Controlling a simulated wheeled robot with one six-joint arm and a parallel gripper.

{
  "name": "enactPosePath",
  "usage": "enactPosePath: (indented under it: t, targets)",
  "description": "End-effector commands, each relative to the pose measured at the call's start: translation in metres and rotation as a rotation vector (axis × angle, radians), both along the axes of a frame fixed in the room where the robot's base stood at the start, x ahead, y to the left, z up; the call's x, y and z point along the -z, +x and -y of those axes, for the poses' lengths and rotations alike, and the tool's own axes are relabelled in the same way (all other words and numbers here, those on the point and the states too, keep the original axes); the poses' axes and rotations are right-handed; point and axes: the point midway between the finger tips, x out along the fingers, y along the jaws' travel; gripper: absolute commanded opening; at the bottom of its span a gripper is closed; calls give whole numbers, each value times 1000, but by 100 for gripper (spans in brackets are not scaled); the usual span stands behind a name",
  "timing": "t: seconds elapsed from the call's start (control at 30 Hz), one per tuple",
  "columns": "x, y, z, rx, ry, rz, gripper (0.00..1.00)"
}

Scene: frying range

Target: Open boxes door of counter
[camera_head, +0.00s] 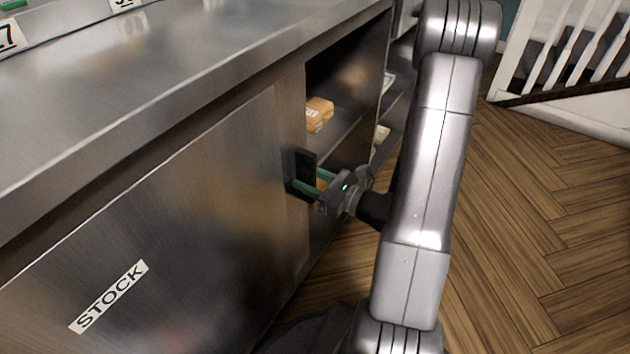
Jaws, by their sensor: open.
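The counter (150,85) is stainless steel, with a flat front door panel (210,210) that carries a STOCK label (108,296). To the right of this edge the counter front is open and shows shelves inside. The gripper and wrist hide part of the lower opening.
Orange-brown boxes (319,112) lie on the upper shelf inside. More shelves with pale items (381,134) stand beyond. The wooden floor (540,220) to the right is clear. A white stair railing (565,50) stands at the back right.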

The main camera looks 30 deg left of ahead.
Motion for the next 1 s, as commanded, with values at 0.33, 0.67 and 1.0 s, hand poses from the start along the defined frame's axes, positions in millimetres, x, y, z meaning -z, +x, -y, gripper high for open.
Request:
enactPosePath:
  t: [0.33,0.67,1.0]
  targets:
    - [-2,-1,34,6,0,-2,42]
    - [-1,-6,88,6,0,-3,42]
    - [-1,-9,130,4,0,0,42]
